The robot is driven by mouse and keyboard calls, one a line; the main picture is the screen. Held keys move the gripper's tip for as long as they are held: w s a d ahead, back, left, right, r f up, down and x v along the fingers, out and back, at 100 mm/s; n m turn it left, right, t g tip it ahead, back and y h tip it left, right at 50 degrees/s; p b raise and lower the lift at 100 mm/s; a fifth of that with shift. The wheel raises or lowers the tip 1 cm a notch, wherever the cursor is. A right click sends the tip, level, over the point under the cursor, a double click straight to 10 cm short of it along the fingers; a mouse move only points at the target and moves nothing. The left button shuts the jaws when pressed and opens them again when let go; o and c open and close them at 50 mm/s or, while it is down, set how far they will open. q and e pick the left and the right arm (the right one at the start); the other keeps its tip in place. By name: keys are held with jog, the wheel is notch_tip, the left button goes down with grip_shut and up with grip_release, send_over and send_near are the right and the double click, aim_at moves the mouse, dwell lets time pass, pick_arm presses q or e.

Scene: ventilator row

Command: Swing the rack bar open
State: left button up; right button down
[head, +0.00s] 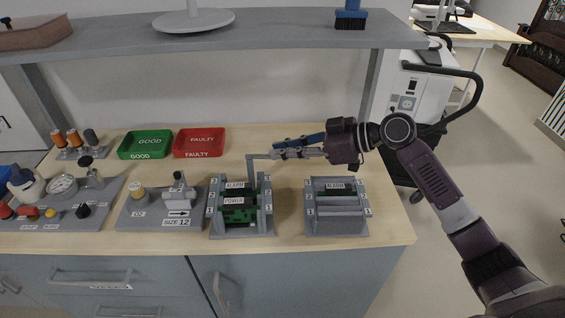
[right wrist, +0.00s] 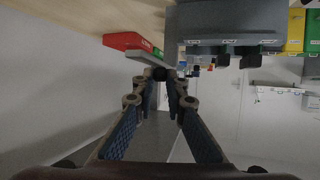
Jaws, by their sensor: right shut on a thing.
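The left rack (head: 239,226) is a grey frame holding green boards labelled ALARM and POWER. A thin grey bar (head: 250,168) rises upright at the rack's back and bends right at its top towards my right gripper (head: 277,154). My right gripper is shut on the bar's end, above and right of the rack. In the right wrist view, a grey bar (right wrist: 147,57) with a dark round end lies at the fingertips (right wrist: 168,77). The right rack (head: 336,228) has an ALARM label and a grey bar across its front. My left gripper is in neither view.
A green GOOD tray (head: 146,156) and a red FAULTY tray (head: 199,155) lie behind the left rack. Panels with knobs and a gauge (head: 63,184) fill the bench's left. A grey shelf (head: 240,48) hangs above. The bench surface right of the right rack is clear.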

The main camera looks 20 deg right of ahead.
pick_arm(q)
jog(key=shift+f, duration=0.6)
pick_arm(e)
jog(key=shift+w+d, duration=0.1)
jog(key=shift+w, duration=0.05)
jog(key=c, duration=1.9)
grip_release()
jog(key=shift+c, duration=0.2)
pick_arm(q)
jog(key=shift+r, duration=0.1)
pick_arm(e)
jog(key=v, duration=1.2)
jog(key=shift+w+d, duration=0.15)
